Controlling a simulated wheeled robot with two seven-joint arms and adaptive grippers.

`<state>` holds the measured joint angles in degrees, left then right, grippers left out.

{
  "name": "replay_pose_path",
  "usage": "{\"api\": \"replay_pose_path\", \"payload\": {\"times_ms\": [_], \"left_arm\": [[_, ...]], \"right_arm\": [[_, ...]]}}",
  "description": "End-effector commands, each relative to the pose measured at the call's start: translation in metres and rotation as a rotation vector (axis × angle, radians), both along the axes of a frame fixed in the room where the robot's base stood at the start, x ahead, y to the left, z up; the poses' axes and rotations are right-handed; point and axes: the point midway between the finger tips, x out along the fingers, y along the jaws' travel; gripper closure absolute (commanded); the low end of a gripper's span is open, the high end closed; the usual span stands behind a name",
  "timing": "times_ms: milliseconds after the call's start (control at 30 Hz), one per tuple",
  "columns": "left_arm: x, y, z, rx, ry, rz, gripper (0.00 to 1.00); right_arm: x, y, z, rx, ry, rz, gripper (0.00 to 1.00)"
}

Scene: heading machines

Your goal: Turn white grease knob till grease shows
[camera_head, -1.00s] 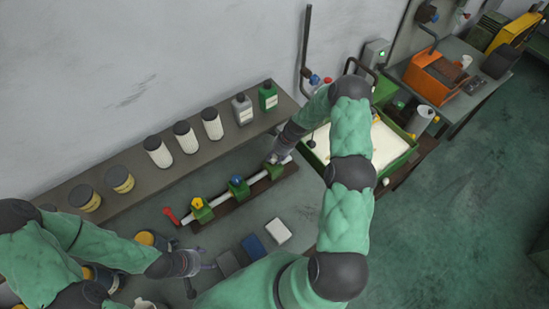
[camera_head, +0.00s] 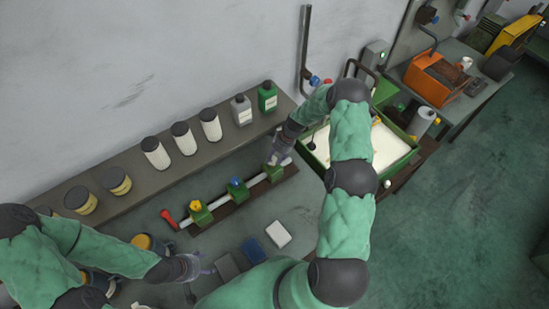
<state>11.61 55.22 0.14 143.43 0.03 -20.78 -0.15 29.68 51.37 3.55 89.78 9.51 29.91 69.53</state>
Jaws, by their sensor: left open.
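A rail with green blocks lies on the bench; one block carries a yellow knob (camera_head: 195,206) and the middle one a blue knob (camera_head: 235,182). A red handle (camera_head: 169,216) is at the rail's left end. My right gripper (camera_head: 275,160) is at the rail's right-end green block (camera_head: 273,173), where it covers the top of that block. I see no white knob there; it may be hidden by the gripper. Whether these fingers are open or shut is too small to tell. My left gripper (camera_head: 207,269) is open and empty, low over the bench's front left.
A shelf (camera_head: 150,181) behind the rail holds white cartridges (camera_head: 155,152), yellow-banded cans (camera_head: 117,181) and green and grey bottles (camera_head: 267,97). A green tray (camera_head: 405,160) of pale liquid stands right. Blue, white and dark blocks (camera_head: 278,233) lie in front of the rail.

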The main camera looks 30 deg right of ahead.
Motion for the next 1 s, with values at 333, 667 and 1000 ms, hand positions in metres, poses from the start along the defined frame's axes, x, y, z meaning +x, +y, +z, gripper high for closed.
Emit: {"api": "replay_pose_path", "payload": {"times_ms": [333,667,1000], "left_arm": [[0.000,0.000,0.000,0.000,0.000,0.000,0.36],[0.000,0.000,0.000,0.000,0.000,0.000,0.36],[0.000,0.000,0.000,0.000,0.000,0.000,0.36]], "right_arm": [[-0.001,0.000,0.000,0.001,0.002,0.001,0.36],[-0.007,-0.027,0.011,-0.003,0.000,-0.004,0.36],[-0.030,-0.090,0.011,-0.003,0.000,-0.001,0.36]]}}
